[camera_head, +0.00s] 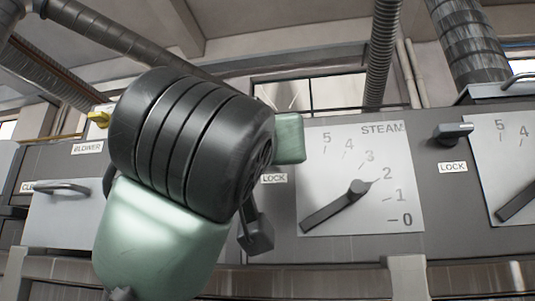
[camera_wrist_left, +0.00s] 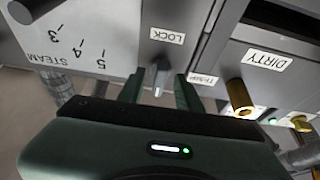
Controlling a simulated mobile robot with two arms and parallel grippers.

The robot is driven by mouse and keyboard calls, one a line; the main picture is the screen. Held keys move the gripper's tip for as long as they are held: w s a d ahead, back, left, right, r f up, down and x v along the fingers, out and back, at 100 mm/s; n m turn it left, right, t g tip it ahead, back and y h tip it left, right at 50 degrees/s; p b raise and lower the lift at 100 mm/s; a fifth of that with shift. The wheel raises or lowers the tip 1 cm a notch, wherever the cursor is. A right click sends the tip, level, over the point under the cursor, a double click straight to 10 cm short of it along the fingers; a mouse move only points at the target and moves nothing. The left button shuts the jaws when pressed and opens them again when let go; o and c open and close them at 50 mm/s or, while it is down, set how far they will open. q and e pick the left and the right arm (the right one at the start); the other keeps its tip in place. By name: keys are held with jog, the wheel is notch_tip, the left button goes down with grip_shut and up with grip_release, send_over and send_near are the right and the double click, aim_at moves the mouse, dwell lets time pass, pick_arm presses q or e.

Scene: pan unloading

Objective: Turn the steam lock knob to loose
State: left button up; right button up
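The grey steam lock knob (camera_wrist_left: 160,76) shows in the left wrist view, below its white LOCK label (camera_wrist_left: 166,36). My left gripper (camera_wrist_left: 157,86) is open, with one green finger on each side of the knob. Gaps show between the knob and the fingers; contact is not visible. In the head view, my left arm hides this knob, and only the LOCK label (camera_head: 274,178) shows beside the STEAM dial plate (camera_head: 320,160). My right gripper is in neither view.
The dark STEAM dial pointer (camera_head: 335,207) is right of my left arm. A second lock knob (camera_head: 453,132) with its own LOCK label is farther right. In the left wrist view, a DIRTY label (camera_wrist_left: 267,60) and a brass knob (camera_wrist_left: 240,98) are to the right.

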pick_arm(q)
jog(key=b+v, duration=0.2)
jog(key=v, duration=0.5)
jog(key=shift+s+b, duration=0.15)
jog(key=shift+b, duration=0.2)
jog(key=shift+a+f, duration=0.1)
jog(key=shift+f, duration=0.05)
